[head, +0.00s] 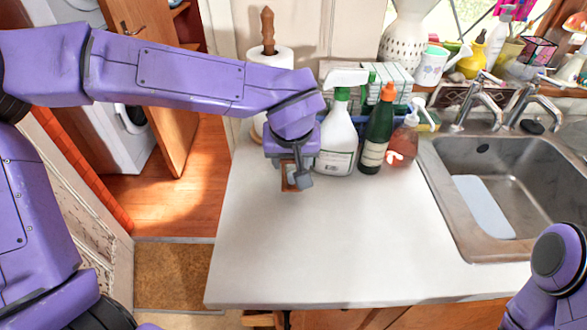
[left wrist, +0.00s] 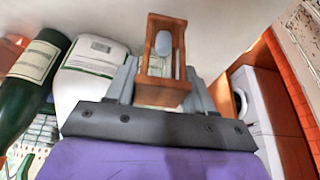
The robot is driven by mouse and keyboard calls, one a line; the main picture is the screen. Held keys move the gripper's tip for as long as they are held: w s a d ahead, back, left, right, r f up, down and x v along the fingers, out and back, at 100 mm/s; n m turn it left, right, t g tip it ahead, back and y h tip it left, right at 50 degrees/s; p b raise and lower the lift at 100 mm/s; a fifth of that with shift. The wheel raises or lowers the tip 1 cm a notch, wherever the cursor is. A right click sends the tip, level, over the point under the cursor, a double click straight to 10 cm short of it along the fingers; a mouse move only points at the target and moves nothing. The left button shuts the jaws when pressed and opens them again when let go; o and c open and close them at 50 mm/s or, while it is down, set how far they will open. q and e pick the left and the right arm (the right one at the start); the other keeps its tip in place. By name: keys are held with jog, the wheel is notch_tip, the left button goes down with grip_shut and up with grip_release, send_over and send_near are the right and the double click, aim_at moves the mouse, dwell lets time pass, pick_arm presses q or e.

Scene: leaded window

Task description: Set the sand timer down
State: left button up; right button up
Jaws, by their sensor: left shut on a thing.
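The sand timer (left wrist: 164,45) has a brown wooden frame around a glass bulb. In the left wrist view it sits between the two fingers of my left gripper (left wrist: 165,88), which is shut on it. In the head view the left gripper (head: 296,180) points down over the back left part of the white counter (head: 310,255), with a small part of the timer (head: 288,178) showing between its fingers. I cannot tell whether the timer's base touches the counter. My right arm shows only at the lower right corner; its gripper is out of view.
A white spray bottle (head: 338,140) and a green bottle (head: 377,135) stand close right of the left gripper. A soap dispenser (head: 404,142) stands beside them. A paper towel roll (head: 268,62) is behind my arm. A sink (head: 500,165) is at right. The front counter is clear.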

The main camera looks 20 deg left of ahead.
aim_at(293, 170)
pick_arm(q)
jog(key=x, duration=0.4)
jog(key=shift+s+d+f, duration=0.1)
jog(key=shift+s+d, duration=0.1)
jog(key=shift+s, duration=0.1)
jog(key=shift+s+f, duration=0.1)
jog(key=o, duration=1)
